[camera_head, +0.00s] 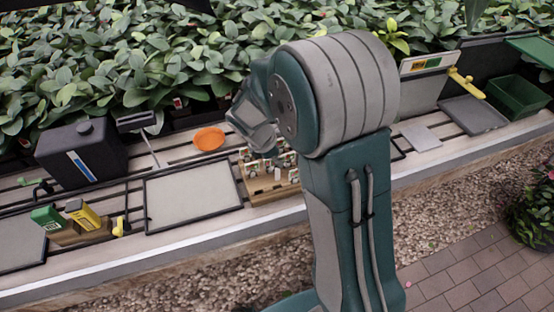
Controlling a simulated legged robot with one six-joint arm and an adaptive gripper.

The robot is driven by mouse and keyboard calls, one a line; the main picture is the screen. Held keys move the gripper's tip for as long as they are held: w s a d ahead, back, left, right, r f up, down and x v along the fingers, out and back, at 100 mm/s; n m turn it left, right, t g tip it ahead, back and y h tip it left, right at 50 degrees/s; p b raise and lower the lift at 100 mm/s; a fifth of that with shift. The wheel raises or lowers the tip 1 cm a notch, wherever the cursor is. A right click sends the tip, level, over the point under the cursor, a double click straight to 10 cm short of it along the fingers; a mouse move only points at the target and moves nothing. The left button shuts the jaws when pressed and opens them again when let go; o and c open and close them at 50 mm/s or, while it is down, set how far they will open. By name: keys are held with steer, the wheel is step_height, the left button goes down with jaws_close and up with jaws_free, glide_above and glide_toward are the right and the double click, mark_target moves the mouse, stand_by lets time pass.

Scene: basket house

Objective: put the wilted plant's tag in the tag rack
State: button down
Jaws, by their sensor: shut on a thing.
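My gripper (256,143) points down over a wooden tray (272,195) in the middle of the bench. The tray holds several small plants with pale tags among them. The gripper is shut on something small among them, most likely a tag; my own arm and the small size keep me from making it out. I cannot tell which plant is wilted. A wooden block (92,235) with a green card (47,217) and a yellow card (82,214) stands at the left of the bench and looks like the tag rack.
A grey framed mat (193,195) lies between block and plant tray. A black canister (82,152) and an orange dish (208,139) are behind. At right are a grey tray (473,115), a green crate (518,96) and a sign (427,63). Dense foliage lines the back.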

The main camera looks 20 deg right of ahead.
mark_target(278, 177)
steer(key=shift+f, duration=0.1)
steer(key=shift+f, duration=1.8)
steer(key=shift+f, duration=0.15)
steer(key=shift+f, duration=1.65)
steer(key=c, duration=0.7)
jaws_free()
